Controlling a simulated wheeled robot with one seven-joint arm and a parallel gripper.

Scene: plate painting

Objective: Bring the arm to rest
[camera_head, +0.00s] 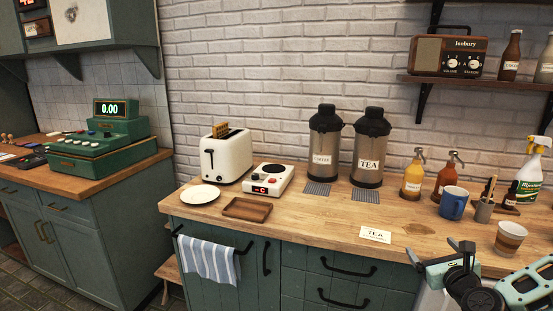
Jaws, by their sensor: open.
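My arm (525,287) shows at the lower right corner, pale with teal and black parts, folded in front of the counter. My gripper (434,255) is at the left end of it, by the front edge of the counter. It is open and I see nothing held in it. The rest of the arm is cut off by the picture's edge.
The counter's middle front is fairly clear.

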